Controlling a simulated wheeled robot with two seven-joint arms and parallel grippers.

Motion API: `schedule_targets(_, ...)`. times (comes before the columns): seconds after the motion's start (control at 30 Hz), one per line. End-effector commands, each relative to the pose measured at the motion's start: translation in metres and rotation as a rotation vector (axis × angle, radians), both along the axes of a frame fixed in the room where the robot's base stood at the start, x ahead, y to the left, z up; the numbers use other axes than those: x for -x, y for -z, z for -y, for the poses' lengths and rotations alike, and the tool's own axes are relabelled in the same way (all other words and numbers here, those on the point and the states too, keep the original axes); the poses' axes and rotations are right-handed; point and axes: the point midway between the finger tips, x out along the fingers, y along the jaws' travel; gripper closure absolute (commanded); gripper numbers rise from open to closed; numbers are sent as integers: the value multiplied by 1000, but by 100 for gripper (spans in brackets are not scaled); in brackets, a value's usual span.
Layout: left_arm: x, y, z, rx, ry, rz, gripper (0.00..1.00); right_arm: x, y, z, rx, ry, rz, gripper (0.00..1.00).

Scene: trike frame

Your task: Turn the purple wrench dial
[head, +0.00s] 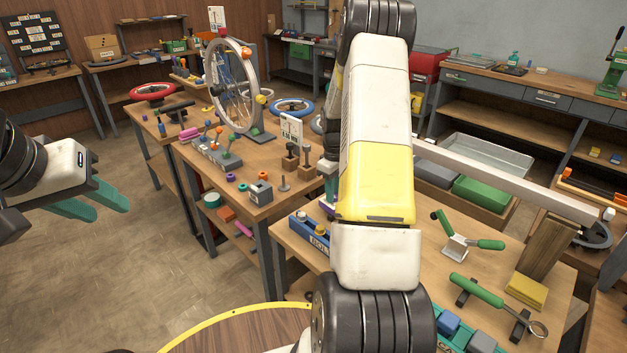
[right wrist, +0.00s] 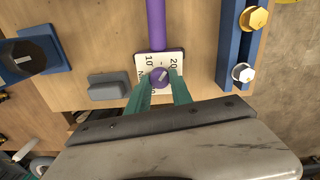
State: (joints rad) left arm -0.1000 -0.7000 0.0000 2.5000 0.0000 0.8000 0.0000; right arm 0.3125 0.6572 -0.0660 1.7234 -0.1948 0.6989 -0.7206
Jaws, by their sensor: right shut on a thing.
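The purple wrench shows in the right wrist view as a purple shaft (right wrist: 156,28) running up from a white scale plate (right wrist: 145,62) marked 10 and 20. A round purple dial (right wrist: 160,77) with a pale pointer line sits on the plate. My right gripper (right wrist: 161,84) has its teal fingers shut on the dial, one on each side. In the head view my right arm hides most of the wrench; a small purple bit (head: 326,208) shows beside it. My left gripper (head: 112,212) is open and empty over the floor at the left.
A blue bolt holder (head: 309,232) stands by the wrench. A green-handled clamp (head: 462,243) and a green-handled tool (head: 478,291) lie on the right bench. In the right wrist view a grey block (right wrist: 109,88) is left of the dial. The floor at left is clear.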

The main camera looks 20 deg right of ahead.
Motion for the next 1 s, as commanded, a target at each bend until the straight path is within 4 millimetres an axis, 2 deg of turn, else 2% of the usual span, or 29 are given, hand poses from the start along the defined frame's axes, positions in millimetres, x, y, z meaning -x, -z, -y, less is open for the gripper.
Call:
schedule_targets(0.5,0,0,0,0,0,0,64,-1,-1,0,5,465,3,100)
schedule_targets(1.0,0,0,0,0,0,0,64,-1,0,1,5,481,3,100)
